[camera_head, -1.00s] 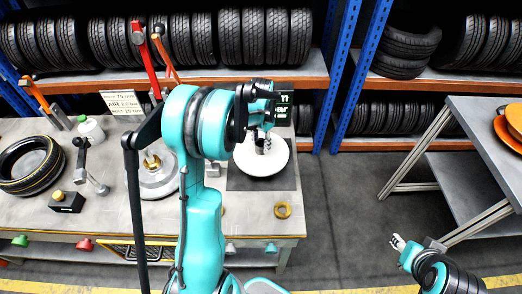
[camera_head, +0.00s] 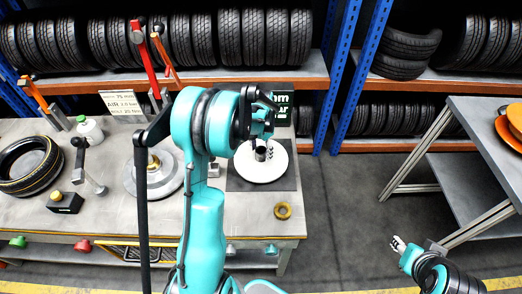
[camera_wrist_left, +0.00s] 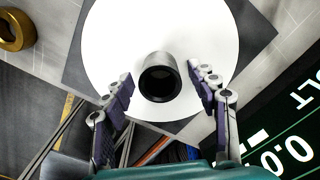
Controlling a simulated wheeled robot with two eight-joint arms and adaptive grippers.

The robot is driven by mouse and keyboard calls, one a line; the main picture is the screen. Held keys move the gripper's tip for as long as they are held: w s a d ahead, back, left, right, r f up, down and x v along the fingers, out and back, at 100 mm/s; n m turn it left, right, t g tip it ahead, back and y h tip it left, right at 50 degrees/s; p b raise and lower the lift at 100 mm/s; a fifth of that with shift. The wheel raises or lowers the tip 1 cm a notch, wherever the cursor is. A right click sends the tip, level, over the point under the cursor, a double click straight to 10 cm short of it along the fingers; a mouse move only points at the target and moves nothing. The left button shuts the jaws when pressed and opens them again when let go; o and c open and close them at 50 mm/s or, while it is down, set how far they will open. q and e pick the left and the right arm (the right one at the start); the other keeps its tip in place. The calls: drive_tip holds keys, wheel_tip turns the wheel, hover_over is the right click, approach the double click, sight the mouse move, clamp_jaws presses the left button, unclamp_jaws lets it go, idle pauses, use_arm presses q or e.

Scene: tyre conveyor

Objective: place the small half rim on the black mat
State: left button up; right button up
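The small half rim (camera_head: 268,174) is a white disc with a dark, hollow hub in its middle. It lies flat on the black mat (camera_head: 235,183), at the right end of the workbench. In the left wrist view the white disc (camera_wrist_left: 115,50) shows with the round hub between my fingers. My left gripper (camera_head: 262,146) is over the disc, its two fingers spread on either side of the hub with gaps between. It holds nothing. My right gripper (camera_head: 397,243) is at the lower right over the floor, far from the rim; its opening is too small to judge.
A brass ring (camera_head: 282,211) lies in front of the mat. A turntable-like metal disc (camera_head: 156,177) stands left of my left arm, and a tyre (camera_head: 30,166) lies farther left. A dark display screen (camera_wrist_left: 285,130) stands close beside the left gripper.

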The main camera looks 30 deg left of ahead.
use_arm(q)
drive_tip(key=shift+r, duration=0.3)
wheel_tip(320, 180, up, 11)
drive_tip(key=p, duration=0.3)
drive_tip(key=s+d+r+n+t, duration=0.1)
drive_tip(key=s+d+r+t, duration=0.3)
drive_tip(key=s+d+r, duration=0.5)
drive_tip(key=s+d+f+n+t, duration=0.1)
drive_tip(key=s+d+f+t, duration=0.1)
drive_tip(key=s+d, duration=0.5)
drive_tip(key=shift+s+d+n+t, duration=0.25)
drive_tip(key=shift+s+t, duration=0.35)
drive_tip(key=shift+s, duration=0.65)
drive_tip(key=shift+a, duration=0.1)
